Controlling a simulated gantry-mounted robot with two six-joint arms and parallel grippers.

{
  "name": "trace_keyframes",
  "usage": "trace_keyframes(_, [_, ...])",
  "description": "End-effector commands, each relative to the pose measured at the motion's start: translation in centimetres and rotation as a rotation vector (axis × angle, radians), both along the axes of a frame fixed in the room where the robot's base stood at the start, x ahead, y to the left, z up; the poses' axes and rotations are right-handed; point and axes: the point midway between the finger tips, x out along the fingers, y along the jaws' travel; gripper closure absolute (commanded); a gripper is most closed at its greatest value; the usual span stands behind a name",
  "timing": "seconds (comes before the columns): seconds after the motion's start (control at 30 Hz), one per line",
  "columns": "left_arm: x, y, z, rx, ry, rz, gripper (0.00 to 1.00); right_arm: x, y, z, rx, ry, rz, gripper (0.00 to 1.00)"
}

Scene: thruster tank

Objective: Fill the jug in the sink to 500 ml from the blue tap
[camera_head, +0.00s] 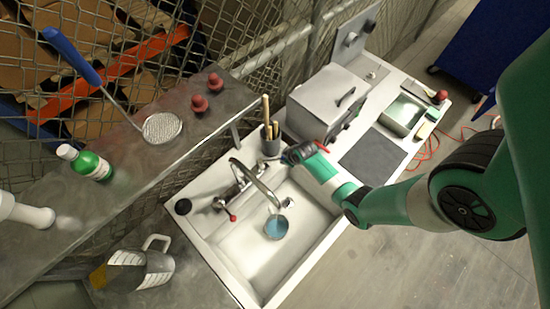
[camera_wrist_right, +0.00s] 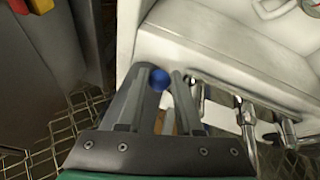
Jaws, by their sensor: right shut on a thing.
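The jug (camera_head: 276,227) stands in the sink (camera_head: 250,262) and shows blue inside; its level marks are too small to read. The curved metal spout (camera_head: 262,185) ends above the jug; I cannot make out whether water runs. My right gripper (camera_head: 288,157) is at the back right of the sink, beside the tap. In the right wrist view its fingers (camera_wrist_right: 161,88) are shut on the blue tap knob (camera_wrist_right: 160,78). The red-ended tap handle (camera_head: 232,217) is on the spout's other side. My left gripper is not in view.
A metal pitcher (camera_head: 155,267) stands left of the sink. A green bottle (camera_head: 92,166), a round strainer (camera_head: 162,128) and red knobs (camera_head: 200,103) are on the shelf. A cup of sticks (camera_head: 270,141) and a grey box (camera_head: 325,105) stand behind my right gripper.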

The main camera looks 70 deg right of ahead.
Motion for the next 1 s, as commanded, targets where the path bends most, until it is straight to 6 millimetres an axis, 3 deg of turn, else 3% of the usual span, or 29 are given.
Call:
trace_keyframes(0.47, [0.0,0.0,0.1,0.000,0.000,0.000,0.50,0.0,-0.1,0.1,-0.004,0.001,-0.002,1.00])
trace_keyframes(0.8, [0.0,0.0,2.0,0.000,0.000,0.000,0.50,-0.4,4.5,0.3,-0.001,0.000,0.004,1.00])
trace_keyframes(1.0, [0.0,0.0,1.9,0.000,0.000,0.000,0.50,-0.4,4.7,0.1,-0.001,-0.003,0.001,1.00])
